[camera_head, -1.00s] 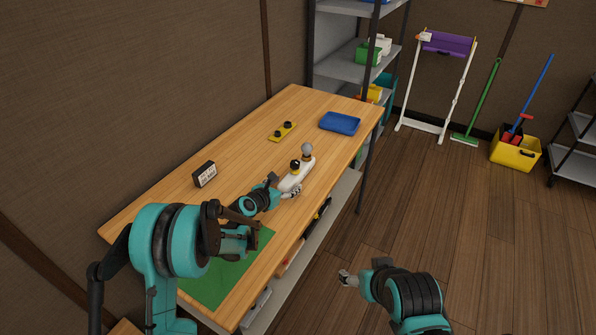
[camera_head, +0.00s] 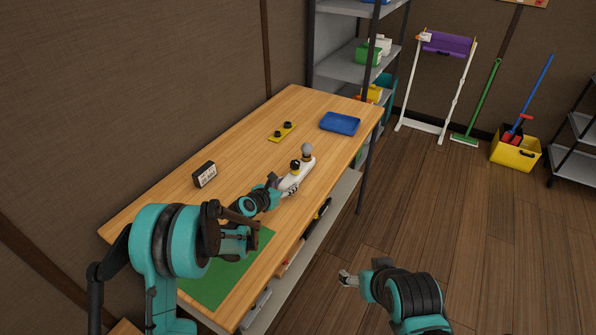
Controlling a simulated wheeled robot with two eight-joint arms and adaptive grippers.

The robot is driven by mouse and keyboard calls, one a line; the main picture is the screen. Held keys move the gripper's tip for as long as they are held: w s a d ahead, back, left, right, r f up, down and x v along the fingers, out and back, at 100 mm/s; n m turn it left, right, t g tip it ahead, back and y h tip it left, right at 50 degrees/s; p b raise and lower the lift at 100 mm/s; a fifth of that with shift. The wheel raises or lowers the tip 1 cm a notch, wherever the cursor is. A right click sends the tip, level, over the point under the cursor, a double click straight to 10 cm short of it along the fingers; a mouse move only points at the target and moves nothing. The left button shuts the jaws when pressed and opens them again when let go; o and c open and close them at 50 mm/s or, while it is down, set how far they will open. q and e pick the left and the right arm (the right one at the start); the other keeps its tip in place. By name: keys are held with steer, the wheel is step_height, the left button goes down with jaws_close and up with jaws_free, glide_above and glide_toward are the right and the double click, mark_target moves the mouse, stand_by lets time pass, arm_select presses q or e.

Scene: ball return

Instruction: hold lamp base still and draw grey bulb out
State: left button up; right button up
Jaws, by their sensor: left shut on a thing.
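A white lamp base (camera_head: 299,172) stands on the wooden table, with a black and yellow part on its near left end. The grey bulb (camera_head: 307,149) sits upright at the far right end of the base. My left gripper (camera_head: 288,187) is at the near left end of the lamp base and shut on it; its fingertips are small and partly hidden. My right gripper (camera_head: 345,278) is low over the floor, to the right of the table and away from the lamp; its fingers are too small to read.
The table (camera_head: 240,147) also holds a blue tray (camera_head: 340,123), a yellow plate with two dark knobs (camera_head: 282,132), a small black and white box (camera_head: 204,174) and a green mat (camera_head: 218,278). A grey shelf (camera_head: 345,67) stands behind the table.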

stand_by(0.4)
steer(key=shift+w+r, duration=0.1)
steer(key=shift+c, duration=1.3)
steer(key=w+a+r+n, duration=0.1)
steer(key=w+r, duration=0.3)
steer(key=w, duration=0.4)
steer(key=w+a+r+n+g, duration=0.1)
steer(key=w+r, duration=0.4)
steer(key=w, duration=0.2)
steer(key=w+a+r+n, duration=0.1)
steer(key=w+r, duration=0.3)
steer(key=w, duration=0.4)
steer(key=n, duration=0.4)
glide_above(307, 146)
steer(key=s, duration=0.5)
step_height(307, 146, down, 5)
steer(key=shift+g, duration=0.4)
steer(key=x, duration=1.2)
steer(key=shift+s, duration=0.1)
